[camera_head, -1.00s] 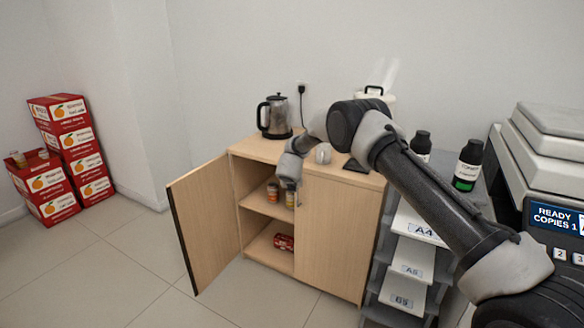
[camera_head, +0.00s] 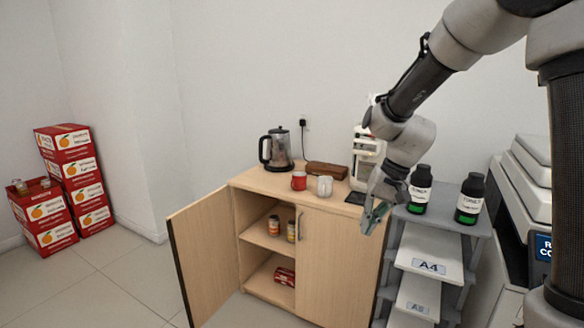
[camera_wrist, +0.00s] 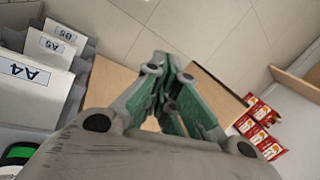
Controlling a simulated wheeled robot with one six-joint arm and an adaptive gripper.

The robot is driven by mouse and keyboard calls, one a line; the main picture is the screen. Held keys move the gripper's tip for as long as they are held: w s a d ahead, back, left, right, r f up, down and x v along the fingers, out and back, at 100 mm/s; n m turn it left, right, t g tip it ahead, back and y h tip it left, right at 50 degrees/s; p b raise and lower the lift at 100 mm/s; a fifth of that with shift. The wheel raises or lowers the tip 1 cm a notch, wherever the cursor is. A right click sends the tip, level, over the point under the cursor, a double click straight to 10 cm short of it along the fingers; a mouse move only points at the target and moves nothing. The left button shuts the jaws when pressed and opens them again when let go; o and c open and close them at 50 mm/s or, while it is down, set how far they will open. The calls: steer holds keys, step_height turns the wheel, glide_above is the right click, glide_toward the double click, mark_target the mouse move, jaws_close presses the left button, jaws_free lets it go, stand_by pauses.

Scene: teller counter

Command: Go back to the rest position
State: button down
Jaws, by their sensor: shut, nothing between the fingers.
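My gripper (camera_head: 373,217) is in front of the right end of the wooden cabinet (camera_head: 335,250), left of the toner bottles. Its fingers are shut and hold nothing. In the wrist view the green-padded fingers (camera_wrist: 172,112) point down past the cabinet toward the tiled floor. My arm is raised and comes in from the upper right of the head view.
The cabinet's left door (camera_head: 203,258) stands open, with jars (camera_head: 273,225) on the shelf and a red package (camera_head: 285,276) below. A kettle (camera_head: 276,149), red mug (camera_head: 299,181) and white mug (camera_head: 325,186) stand on top. Toner bottles (camera_head: 469,199) stand above the paper trays (camera_head: 430,252).

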steer(key=s+d+r+n+t+h, duration=0.1)
steer(key=s+d+r+t, duration=0.1)
steer(key=s+d+r, duration=0.4)
steer(key=s+d+r+t+h, duration=0.2)
steer(key=s+d+r, duration=0.4)
steer(key=s+d, duration=0.5)
steer(key=s, duration=0.5)
steer(key=shift+d+r+n+h, duration=0.25)
steer(key=shift+r+n+h, duration=0.05)
steer(key=shift+r+n, duration=0.1)
